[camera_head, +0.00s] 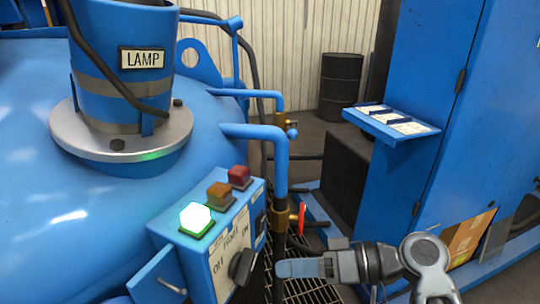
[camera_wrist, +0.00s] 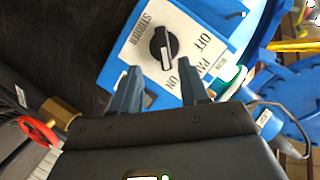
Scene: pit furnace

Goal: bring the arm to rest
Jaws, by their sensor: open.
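My gripper (camera_head: 279,268) shows at the lower middle of the head view, just right of the switch box (camera_head: 212,225) on the blue vessel. In the wrist view my gripper (camera_wrist: 158,74) has its two fingers apart with nothing between them. The black rotary knob (camera_head: 241,266) on the box's white OFF/ON plate is beyond the fingertips, and the knob also shows in the wrist view (camera_wrist: 164,47). I see no clear contact between the fingers and the knob.
A green lamp (camera_head: 196,219) glows on the box beside orange (camera_head: 220,195) and red (camera_head: 239,176) ones. A blue pipe with a red valve handle (camera_head: 302,217) rises close to my gripper. A blue cabinet (camera_head: 440,130) with a small shelf (camera_head: 392,122) stands right.

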